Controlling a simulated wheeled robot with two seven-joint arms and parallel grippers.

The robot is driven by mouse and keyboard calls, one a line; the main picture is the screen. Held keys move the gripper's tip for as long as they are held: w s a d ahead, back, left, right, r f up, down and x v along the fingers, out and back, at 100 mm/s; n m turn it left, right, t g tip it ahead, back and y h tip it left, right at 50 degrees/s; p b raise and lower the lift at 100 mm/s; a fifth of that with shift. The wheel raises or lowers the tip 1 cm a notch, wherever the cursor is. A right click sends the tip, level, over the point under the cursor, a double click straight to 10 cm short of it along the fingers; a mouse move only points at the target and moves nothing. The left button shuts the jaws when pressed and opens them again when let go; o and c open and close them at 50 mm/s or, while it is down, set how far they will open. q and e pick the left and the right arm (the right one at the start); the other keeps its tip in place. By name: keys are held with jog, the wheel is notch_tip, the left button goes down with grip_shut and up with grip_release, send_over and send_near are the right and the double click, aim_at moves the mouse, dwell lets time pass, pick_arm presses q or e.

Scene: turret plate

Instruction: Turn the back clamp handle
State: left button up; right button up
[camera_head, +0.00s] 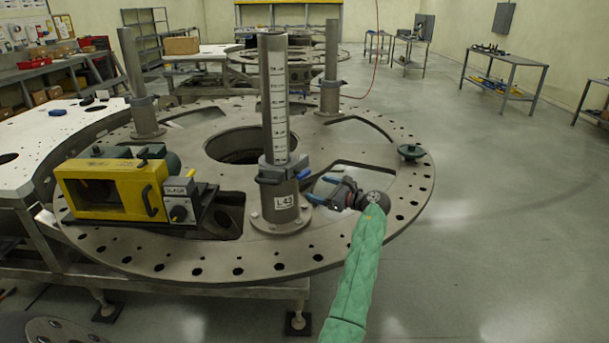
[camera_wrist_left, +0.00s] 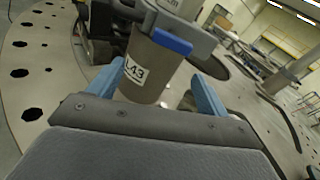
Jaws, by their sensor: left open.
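The front post (camera_head: 277,100) stands upright on the round turret plate (camera_head: 330,250), in a grey base marked L43 (camera_head: 285,203). A clamp (camera_head: 284,168) sits around it at the top of the base. In the left wrist view a blue clamp handle (camera_wrist_left: 172,41) sticks out just above the L43 label. My left gripper (camera_head: 320,190) is just right of this base, its blue fingers apart and empty, pointing at the base. My right gripper is not seen.
A yellow machine block (camera_head: 110,190) with a black handle sits on the plate left of the front post. A green knob (camera_head: 411,152) stands at the plate's right edge. The plate has a central opening and several holes.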

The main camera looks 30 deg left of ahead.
aim_at(306, 176)
pick_arm(q)
jog(key=shift+w+a+r+m+g+y+p, duration=0.3)
jog(key=shift+w+a+r+m+y+p, duration=0.25)
jog(key=shift+a+r+m, duration=0.35)
jog(key=a+p, duration=0.2)
jog(key=a, duration=0.2)
jog(key=shift+w+a+f, duration=0.1)
jog(key=shift+w+a, duration=0.05)
jog(key=shift+a, duration=0.25)
jog(key=shift+a+f, duration=0.15)
jog(key=shift+a, duration=0.55)
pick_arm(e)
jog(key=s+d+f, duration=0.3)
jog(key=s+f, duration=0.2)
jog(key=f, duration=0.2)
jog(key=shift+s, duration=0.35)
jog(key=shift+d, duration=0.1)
pick_arm(q)
jog(key=c, duration=1)
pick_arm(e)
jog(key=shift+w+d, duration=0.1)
